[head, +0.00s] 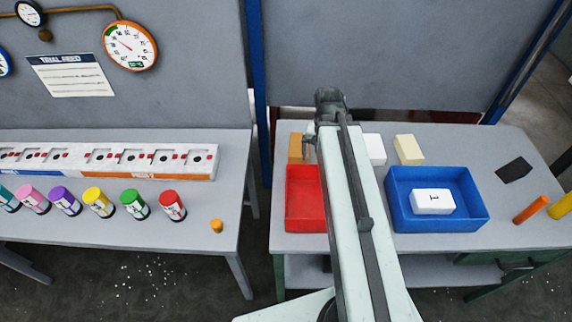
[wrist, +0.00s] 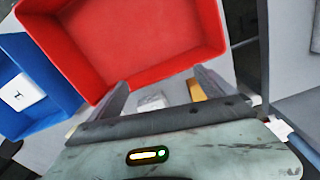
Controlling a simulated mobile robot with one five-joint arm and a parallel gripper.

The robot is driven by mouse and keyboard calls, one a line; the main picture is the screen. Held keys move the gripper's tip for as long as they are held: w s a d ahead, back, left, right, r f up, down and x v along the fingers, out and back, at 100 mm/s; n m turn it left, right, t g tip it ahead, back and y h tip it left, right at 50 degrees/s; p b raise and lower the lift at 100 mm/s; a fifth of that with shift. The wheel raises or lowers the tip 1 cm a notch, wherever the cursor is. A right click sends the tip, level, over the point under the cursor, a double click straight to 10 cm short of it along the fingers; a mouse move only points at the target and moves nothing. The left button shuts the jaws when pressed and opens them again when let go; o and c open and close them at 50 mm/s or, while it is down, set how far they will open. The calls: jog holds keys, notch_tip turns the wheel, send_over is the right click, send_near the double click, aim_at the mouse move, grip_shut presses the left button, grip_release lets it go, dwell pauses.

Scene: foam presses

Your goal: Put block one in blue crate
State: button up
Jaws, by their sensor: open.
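A white block with a dark mark like a 1 (head: 432,201) lies flat inside the blue crate (head: 398,215), on its floor. It also shows in the blue crate at the left of the wrist view (wrist: 22,92). My gripper (wrist: 160,80) is open, with nothing between its fingers. In the wrist view its fingers point toward the near wall of the red crate (wrist: 130,40), whose visible floor is empty. In the head view my arm covers part of the red crate and hides most of my gripper.
Behind the crates stand an orange block (head: 295,148), a white block (head: 375,149) and a cream block (head: 408,149). The left table (head: 120,228) holds several coloured canisters.

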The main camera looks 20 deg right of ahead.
jog(key=a+n, duration=0.6)
jog(key=a, duration=0.8)
jog(key=shift+w+a, duration=0.3)
jog(key=shift+a, duration=0.05)
notch_tip(320, 180, down, 9)
jog(key=b, duration=0.9)
